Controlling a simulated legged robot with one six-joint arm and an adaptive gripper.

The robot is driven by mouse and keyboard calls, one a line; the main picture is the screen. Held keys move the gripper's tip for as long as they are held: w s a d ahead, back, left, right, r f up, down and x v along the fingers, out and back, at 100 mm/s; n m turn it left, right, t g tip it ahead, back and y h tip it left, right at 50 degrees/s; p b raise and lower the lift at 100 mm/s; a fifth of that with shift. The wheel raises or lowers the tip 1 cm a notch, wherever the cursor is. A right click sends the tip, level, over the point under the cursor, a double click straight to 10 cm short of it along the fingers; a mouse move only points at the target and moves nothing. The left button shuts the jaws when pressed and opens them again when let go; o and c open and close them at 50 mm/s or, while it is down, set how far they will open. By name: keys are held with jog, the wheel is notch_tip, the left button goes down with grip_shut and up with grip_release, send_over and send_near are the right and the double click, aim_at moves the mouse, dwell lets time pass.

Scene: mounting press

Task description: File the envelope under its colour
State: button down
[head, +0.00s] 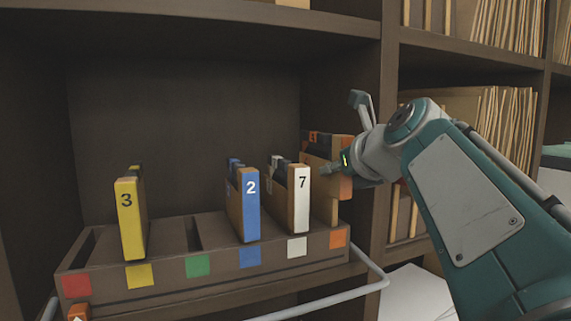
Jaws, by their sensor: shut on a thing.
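A brown sorting rack (190,285) has red, yellow, green, blue, white and orange squares along its front. My gripper (330,170) is at the rack's right end, shut on an orange-edged envelope (345,188). The envelope is upright above the orange square (338,238). A brown part below it reaches down to the rack; I cannot tell whether this is the same piece or how deep it sits. My gripper partly covers the envelope, and its mark is too small to read.
A yellow file marked 3 (131,220), a blue one marked 2 (251,205) and a white one marked 7 (301,200) stand at their matching squares. The red and green places look empty. A grey rail (365,286) runs in front. A shelf post (376,215) stands close right.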

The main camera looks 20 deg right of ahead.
aim_at(336, 136)
jog(key=shift+f, duration=0.15)
jog(key=shift+f, duration=1.85)
jog(key=shift+c, duration=1.8)
grip_release()
notch_tip(336, 136, up, 10)
jog(key=shift+f, duration=0.1)
